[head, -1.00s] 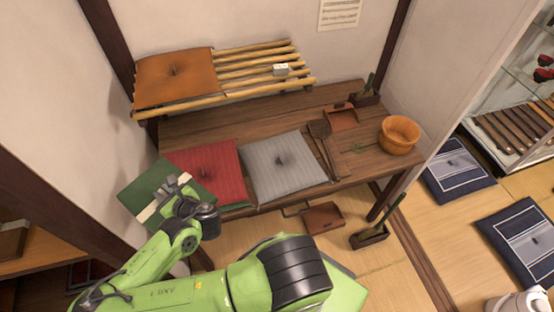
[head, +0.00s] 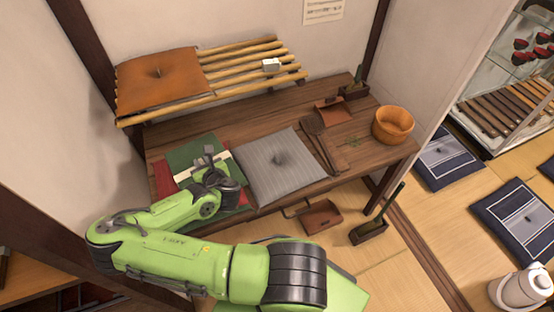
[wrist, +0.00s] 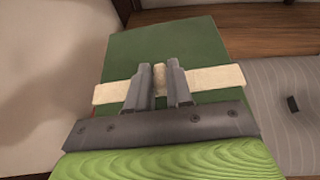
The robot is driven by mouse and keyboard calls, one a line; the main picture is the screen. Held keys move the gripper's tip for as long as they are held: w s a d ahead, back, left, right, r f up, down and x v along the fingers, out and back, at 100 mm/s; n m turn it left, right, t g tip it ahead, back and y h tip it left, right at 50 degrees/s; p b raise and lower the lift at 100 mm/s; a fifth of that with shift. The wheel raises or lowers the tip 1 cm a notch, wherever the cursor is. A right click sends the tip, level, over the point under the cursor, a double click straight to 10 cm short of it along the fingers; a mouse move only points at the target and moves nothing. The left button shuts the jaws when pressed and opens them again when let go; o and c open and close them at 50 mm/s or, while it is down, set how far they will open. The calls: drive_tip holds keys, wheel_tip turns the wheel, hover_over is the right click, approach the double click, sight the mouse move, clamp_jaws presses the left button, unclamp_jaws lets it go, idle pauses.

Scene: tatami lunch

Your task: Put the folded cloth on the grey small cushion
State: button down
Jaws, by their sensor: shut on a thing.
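The folded cloth (head: 188,153) is dark green with a cream band across it. My gripper (head: 207,162) is shut on it at the band, and the cloth hides much of the red cushion (head: 164,182) from the head camera. In the wrist view the cloth (wrist: 200,45) spreads out behind the fingers of my gripper (wrist: 160,82), which pinch a raised cream part of the band. The grey small cushion (head: 265,178) lies on the wooden table, just right of the cloth. It also shows at the right of the wrist view (wrist: 270,85).
The wooden table (head: 225,127) has a slatted rack (head: 235,70) at its back with an orange cushion (head: 140,90). A wall is close on the left.

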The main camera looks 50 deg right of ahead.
drive_tip(key=s+d+f+m+g+h+b, duration=0.1)
drive_tip(key=s+d+m+h, duration=0.1)
drive_tip(key=d, duration=0.5)
drive_tip(key=s+d+f+m+g+h, duration=0.1)
drive_tip(key=s+d+m+h, duration=0.1)
drive_tip(key=d, duration=0.6)
drive_tip(key=m+g+h+b, duration=0.2)
drive_tip(key=m+h+b, duration=0.1)
drive_tip(key=b, duration=0.4)
hover_over(277, 162)
wheel_tip(277, 162, down, 6)
drive_tip(key=f+b, duration=0.2)
drive_tip(key=f, duration=0.1)
drive_tip(key=f+b, duration=0.1)
drive_tip(key=shift+s+a+f, duration=0.2)
drive_tip(key=shift+a+f, duration=0.05)
drive_tip(key=shift+f, duration=0.05)
drive_tip(key=shift+r, duration=0.2)
drive_tip(key=shift+f, duration=0.15)
drive_tip(key=c, duration=1)
unclamp_jaws()
drive_tip(key=shift+r, duration=0.2)
